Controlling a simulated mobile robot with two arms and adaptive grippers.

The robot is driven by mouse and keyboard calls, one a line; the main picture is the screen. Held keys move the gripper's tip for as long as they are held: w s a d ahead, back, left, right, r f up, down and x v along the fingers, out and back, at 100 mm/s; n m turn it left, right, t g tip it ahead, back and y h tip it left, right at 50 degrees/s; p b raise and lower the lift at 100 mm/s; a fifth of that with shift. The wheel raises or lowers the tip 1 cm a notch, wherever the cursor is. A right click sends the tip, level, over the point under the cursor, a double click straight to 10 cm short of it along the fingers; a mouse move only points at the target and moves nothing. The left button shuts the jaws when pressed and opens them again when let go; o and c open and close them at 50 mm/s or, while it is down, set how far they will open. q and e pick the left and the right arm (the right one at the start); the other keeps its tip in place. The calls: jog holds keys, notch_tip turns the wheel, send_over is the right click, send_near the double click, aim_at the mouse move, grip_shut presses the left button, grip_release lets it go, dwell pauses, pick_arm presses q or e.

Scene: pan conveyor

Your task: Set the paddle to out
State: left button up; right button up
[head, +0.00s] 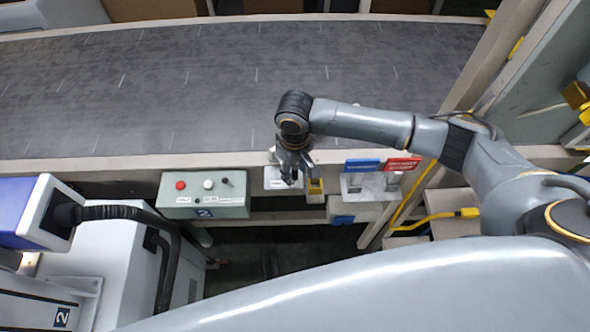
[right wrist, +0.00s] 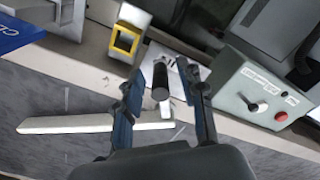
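The paddle (right wrist: 95,122) is a pale bar lying out over the grey belt in the right wrist view. In the head view my right arm hides most of it. A black handle (right wrist: 160,82) stands on a white plate (right wrist: 188,70) at the belt's edge. My right gripper (right wrist: 168,65) is open, pointing down, with a finger on either side of the handle. It does not look closed on it. In the head view the right gripper (head: 290,178) is over the white plate and hides the handle. My left gripper is not in view.
A yellow-framed part (head: 315,187) is close on the right, then blue (head: 362,164) and red (head: 402,164) labels. The belt (head: 200,85) is otherwise bare.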

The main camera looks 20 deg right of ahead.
jog(key=shift+f, duration=0.55)
grip_shut()
